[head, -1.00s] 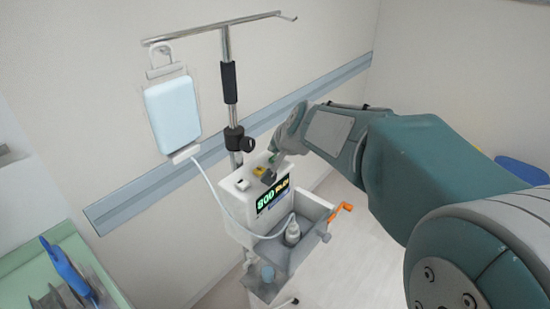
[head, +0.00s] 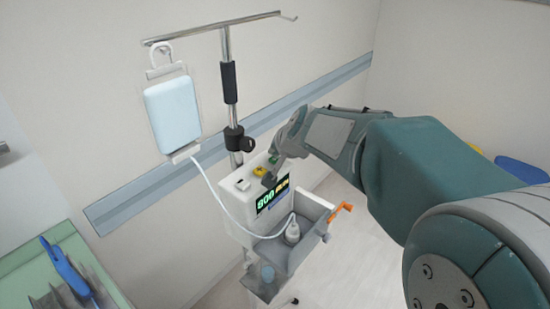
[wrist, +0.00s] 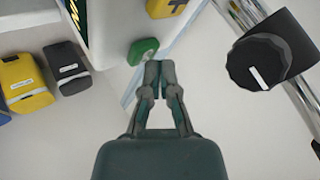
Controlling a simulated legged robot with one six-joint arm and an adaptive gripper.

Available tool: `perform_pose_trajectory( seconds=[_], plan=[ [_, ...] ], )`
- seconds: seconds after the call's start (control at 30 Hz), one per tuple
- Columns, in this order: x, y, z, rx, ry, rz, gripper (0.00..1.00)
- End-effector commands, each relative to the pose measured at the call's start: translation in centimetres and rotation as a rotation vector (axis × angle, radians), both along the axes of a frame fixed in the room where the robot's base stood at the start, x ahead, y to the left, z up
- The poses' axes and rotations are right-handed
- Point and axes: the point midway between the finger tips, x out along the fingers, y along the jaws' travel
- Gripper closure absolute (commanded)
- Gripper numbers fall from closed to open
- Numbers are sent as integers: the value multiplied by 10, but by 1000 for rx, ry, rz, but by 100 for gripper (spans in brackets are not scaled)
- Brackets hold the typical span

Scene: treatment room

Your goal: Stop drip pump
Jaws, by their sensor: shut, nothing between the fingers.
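The drip pump (head: 240,208) is a white box on the pole, with a lit display (head: 272,198) on its front. On its top are a yellow button (head: 258,171) and a green button (head: 273,159). My gripper (head: 269,178) is over the pump top in the head view. In the wrist view its fingers (wrist: 160,66) are shut and empty, just beside the green button (wrist: 143,51); I cannot tell whether they touch it. The yellow button (wrist: 164,8), with a dark mark, is partly cut off at the top.
A black knob (wrist: 272,50) is right of my fingers. Bins (wrist: 22,80) stand left in the wrist view.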

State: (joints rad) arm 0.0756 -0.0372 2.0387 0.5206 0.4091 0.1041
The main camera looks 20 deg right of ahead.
Motion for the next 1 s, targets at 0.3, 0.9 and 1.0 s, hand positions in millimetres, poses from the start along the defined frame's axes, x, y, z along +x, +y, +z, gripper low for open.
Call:
perform_pose_trajectory(
  seconds=[0.3, 0.9, 1.0],
  plan=[
    [0, 0, -3, -1, 0, 1, 100],
    [0, 0, -9, 1, 2, 0, 100],
    [0, 0, -9, 1, 2, 1, 100]
  ],
)
